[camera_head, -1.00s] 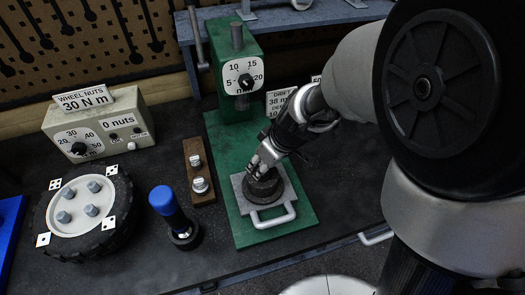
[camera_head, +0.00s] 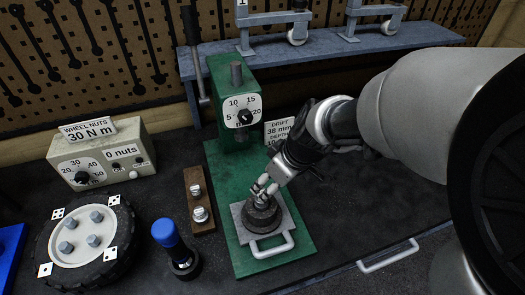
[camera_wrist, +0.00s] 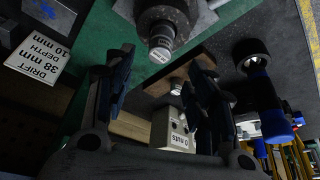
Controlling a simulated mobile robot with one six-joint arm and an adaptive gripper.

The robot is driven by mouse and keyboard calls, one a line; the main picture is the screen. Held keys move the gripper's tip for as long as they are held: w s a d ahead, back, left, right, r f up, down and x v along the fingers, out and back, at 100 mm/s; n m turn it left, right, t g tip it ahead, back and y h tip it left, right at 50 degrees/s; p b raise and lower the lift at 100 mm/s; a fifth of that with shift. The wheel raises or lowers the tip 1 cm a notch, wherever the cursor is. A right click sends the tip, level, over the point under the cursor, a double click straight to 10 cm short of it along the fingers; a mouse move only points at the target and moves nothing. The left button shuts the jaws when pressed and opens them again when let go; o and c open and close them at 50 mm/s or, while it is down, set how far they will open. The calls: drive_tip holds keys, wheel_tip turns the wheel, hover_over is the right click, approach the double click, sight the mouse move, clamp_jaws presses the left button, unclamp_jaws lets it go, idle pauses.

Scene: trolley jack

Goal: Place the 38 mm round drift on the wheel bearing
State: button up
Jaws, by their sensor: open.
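The wheel bearing (camera_head: 262,218) is a dark round piece on a grey sliding plate with a handle, on the green press base. It also shows at the top of the wrist view (camera_wrist: 167,12). A silver round drift (camera_wrist: 161,44) with a small label on its end stands on the bearing; its end points towards my wrist camera. My gripper (camera_head: 266,184) is just above the bearing and partly hides the drift in the head view. In the wrist view my gripper (camera_wrist: 162,62) has its two dark fingers apart, with the drift between their tips and no clear contact.
A brown rack (camera_head: 197,178) holds two other silver drifts. The green press (camera_head: 236,75) with its dial stands behind the bearing. A drift sign (camera_head: 279,130) reads 38 mm. A blue-handled tool (camera_head: 166,234), a wheel (camera_head: 48,250) and the wheel-nut box (camera_head: 100,155) are left.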

drive_tip(key=s+d+r+m+h, duration=0.1)
drive_tip(key=s+d+r+m, duration=0.3)
drive_tip(key=s, duration=0.4)
drive_tip(key=s+d+r+m+t+h, duration=0.1)
drive_tip(key=s+d+r+m+h, duration=0.1)
drive_tip(key=s+d+r+m, duration=0.3)
drive_tip(key=s+d+r, duration=0.1)
drive_tip(key=s, duration=0.3)
drive_tip(key=shift+s+d+r+p, duration=0.15)
drive_tip(key=shift+s+r+p, duration=0.05)
drive_tip(key=shift+r+p, duration=0.15)
drive_tip(key=shift+f, duration=0.1)
wheel_tip(320, 180, down, 2)
drive_tip(key=shift+b, duration=1.15)
drive_tip(key=shift+c, duration=0.2)
